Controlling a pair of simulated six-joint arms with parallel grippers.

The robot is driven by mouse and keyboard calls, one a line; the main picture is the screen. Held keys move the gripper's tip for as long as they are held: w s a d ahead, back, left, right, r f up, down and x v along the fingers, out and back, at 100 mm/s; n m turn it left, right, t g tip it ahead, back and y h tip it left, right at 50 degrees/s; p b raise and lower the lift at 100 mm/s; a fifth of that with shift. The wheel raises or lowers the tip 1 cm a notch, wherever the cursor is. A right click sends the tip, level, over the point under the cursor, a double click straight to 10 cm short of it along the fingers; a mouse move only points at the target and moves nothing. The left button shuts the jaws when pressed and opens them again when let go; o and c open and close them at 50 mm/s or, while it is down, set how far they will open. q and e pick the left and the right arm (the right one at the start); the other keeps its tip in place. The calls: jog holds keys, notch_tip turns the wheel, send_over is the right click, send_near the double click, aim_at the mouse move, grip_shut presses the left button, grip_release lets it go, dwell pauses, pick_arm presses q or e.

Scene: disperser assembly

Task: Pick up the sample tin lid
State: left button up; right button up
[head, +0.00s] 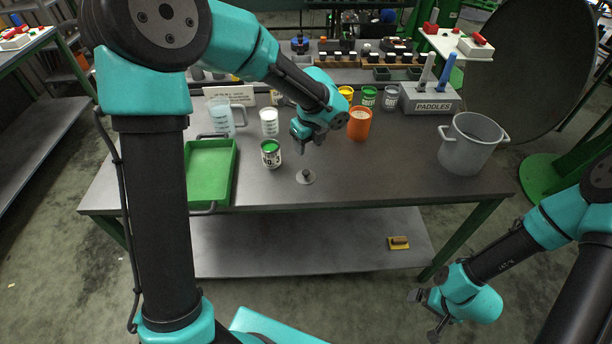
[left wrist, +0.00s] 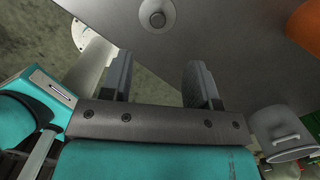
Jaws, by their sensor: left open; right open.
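The sample tin lid (head: 305,178), a small pale disc with a dark knob, lies flat on the bench near its front edge. It also shows at the top of the left wrist view (left wrist: 157,14), beyond my left fingertips. My left gripper (head: 304,146) is above the bench, behind the lid and apart from it. Its two fingers are spread and empty in the left wrist view (left wrist: 157,62). A tin with a green top (head: 271,153) stands left of the lid. My right gripper (head: 424,314) is open and empty, low in front of the bench.
A green tray (head: 231,172) lies at the bench's left. A white cup (head: 269,121), an orange container (head: 359,124), a paddle holder (head: 430,98) and a large grey pot (head: 467,146) stand around. The bench right of the lid is clear.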

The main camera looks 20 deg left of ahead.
pick_arm(q)
send_over(306, 172)
notch_tip(306, 172, down, 7)
jog(key=shift+w+r, duration=0.1)
jog(key=shift+r, duration=0.1)
jog(key=shift+f, duration=0.1)
jog(key=shift+f, duration=2.55)
jog(key=shift+c, duration=0.4)
jog(key=c, duration=0.9)
